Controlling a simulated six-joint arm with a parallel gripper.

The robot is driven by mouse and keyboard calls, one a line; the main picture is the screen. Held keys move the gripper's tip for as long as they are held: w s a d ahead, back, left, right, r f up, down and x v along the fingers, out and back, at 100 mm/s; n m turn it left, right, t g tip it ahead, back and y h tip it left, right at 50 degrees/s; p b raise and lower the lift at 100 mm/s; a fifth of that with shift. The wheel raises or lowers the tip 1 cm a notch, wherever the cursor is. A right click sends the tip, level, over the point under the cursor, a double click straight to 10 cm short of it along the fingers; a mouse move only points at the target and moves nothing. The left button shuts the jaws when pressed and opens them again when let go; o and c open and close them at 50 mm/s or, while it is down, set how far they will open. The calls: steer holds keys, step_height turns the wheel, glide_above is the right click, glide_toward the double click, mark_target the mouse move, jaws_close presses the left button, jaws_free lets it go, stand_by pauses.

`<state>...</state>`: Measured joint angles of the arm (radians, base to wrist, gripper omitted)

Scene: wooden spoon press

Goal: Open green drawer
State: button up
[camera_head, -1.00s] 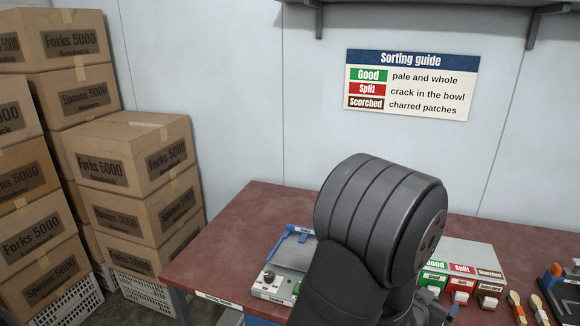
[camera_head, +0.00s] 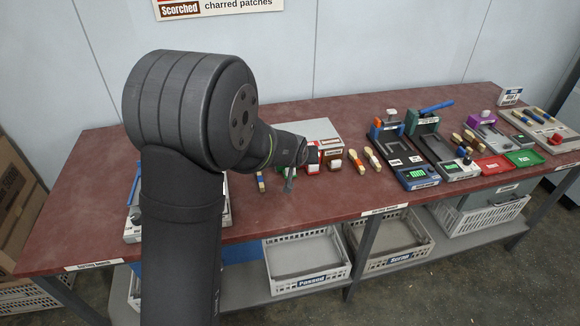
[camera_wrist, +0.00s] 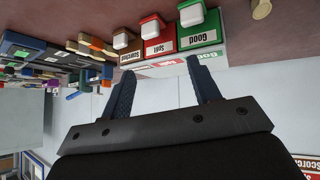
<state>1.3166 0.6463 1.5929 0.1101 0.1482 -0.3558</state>
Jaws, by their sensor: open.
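The green drawer labelled Good (camera_wrist: 200,37) is in the small drawer unit, beside the red Split drawer (camera_wrist: 158,42) and the brown Scorched drawer (camera_wrist: 129,54). The wrist view is upside down. A pale block-shaped handle (camera_wrist: 191,14) sticks out from the green drawer's front. All three drawers look shut. My gripper (camera_wrist: 162,68) is open and empty, its dark fingers pointing towards the drawer unit. I cannot tell the exact gap to the handle. In the head view the grey drawer unit (camera_head: 318,128) is partly covered by my arm, which hides most of the green drawer.
Wooden spoons (camera_head: 372,159) lie right of the drawer unit on the red-brown bench (camera_head: 330,205). Blue-and-grey devices (camera_head: 418,178) stand further right. Crates, one labelled Passed (camera_head: 308,283), sit on the shelf below.

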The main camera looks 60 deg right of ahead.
step_height(320, 180, up, 6)
steer(key=w+n+y, duration=0.2)
steer(key=n+y, duration=0.1)
steer(key=y, duration=0.2)
steer(key=shift+t, duration=0.4)
steer(key=x, duration=1.7)
steer(key=shift+c, duration=0.3)
jaws_close()
steer(key=s+a, duration=1.1)
